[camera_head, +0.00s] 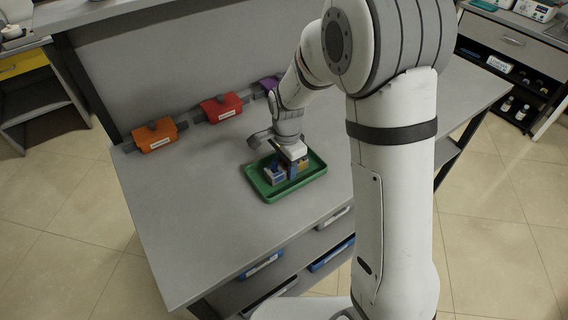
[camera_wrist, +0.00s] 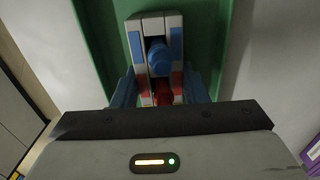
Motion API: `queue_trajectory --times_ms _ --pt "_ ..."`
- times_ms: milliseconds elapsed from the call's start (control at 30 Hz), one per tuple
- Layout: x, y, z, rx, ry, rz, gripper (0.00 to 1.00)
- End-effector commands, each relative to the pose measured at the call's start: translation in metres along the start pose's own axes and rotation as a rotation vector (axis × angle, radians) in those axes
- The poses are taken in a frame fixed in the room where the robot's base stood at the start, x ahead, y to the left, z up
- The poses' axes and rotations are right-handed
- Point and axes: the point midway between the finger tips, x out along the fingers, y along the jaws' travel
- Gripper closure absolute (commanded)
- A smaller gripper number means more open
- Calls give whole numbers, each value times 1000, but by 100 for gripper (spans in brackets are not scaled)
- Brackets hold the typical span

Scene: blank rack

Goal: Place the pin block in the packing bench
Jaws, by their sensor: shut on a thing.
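The pin block (camera_wrist: 176,40) is a pale grey block with blue and red patches, a blue round pin and a red pin in its middle channel. My gripper (camera_wrist: 160,90) is shut on it, one blue finger on each side. In the head view my gripper (camera_head: 290,168) points down inside the outline of a green tray (camera_head: 263,194) on the packing bench (camera_head: 190,235). The block (camera_head: 274,175) shows there beside the fingers, low in the tray. I cannot tell whether it touches the tray floor. Its near end is hidden by my gripper body in the wrist view.
Orange (camera_head: 156,136), red (camera_head: 221,107) and purple (camera_head: 270,84) bins line the back of the bench. The bench top left of the tray is clear. Shelves with blue-fronted trays (camera_head: 262,265) lie below the front edge. Another counter (camera_head: 520,40) stands at right.

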Motion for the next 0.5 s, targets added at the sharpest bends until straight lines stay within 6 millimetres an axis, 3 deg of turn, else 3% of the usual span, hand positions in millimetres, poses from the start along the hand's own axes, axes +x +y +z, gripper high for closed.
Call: queue_trajectory --times_ms 267,500 --pt "0 0 0 -1 0 0 39" --pt "0 0 1 -1 0 0 39"
